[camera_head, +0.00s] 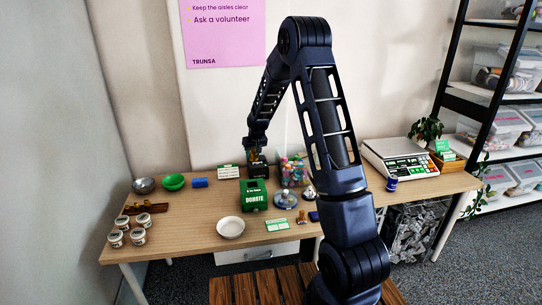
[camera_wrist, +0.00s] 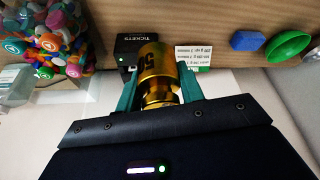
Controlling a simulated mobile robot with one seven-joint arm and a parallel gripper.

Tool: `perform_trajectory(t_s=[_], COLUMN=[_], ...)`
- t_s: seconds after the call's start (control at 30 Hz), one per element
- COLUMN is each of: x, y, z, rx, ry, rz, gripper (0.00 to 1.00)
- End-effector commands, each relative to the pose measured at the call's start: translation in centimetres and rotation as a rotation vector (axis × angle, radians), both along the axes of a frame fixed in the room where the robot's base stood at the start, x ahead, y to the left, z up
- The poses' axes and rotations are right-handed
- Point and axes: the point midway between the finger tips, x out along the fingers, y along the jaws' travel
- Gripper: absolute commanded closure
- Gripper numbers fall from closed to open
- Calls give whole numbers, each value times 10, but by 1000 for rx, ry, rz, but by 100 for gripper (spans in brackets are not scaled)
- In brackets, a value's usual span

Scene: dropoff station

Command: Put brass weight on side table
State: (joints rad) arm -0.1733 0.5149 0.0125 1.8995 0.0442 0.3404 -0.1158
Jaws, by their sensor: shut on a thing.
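My gripper (camera_wrist: 158,85) is shut on the brass weight (camera_wrist: 156,62), a shiny gold cylinder marked 50, held between green fingers in the wrist view. In the head view my gripper (camera_head: 256,158) is at the back of the long desk, close to the black tickets box (camera_head: 258,170); the weight is small and mostly hidden there. Whether the weight touches anything below is unclear. A low brown slatted wooden table (camera_head: 243,291), seemingly the side table, stands at the front bottom edge. Its visible top is bare; my arm hides part of it.
The desk (camera_head: 178,237) holds a green donate box (camera_head: 254,195), a jar of colourful caps (camera_head: 294,171), a white bowl (camera_head: 231,228), a green bowl (camera_head: 174,182), several small jars (camera_head: 138,236) and a scale (camera_head: 399,159). A white card (camera_head: 229,172) stands beside the tickets box.

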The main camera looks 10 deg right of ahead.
Motion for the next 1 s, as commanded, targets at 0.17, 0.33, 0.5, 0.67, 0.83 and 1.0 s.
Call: perform_trajectory(t_s=[0.17,0.33,0.5,0.67,0.83,1.0], x=[13,18,17,11,-1,-18], y=[71,136,201,262,326,387], z=[0,0,0,0,0,0], rx=[-1,-2,-1,0,2,6], ry=[-1,-1,-1,-1,0,-1], rz=[117,223,324,419,517,611], gripper=[100,100,100,100,100,100])
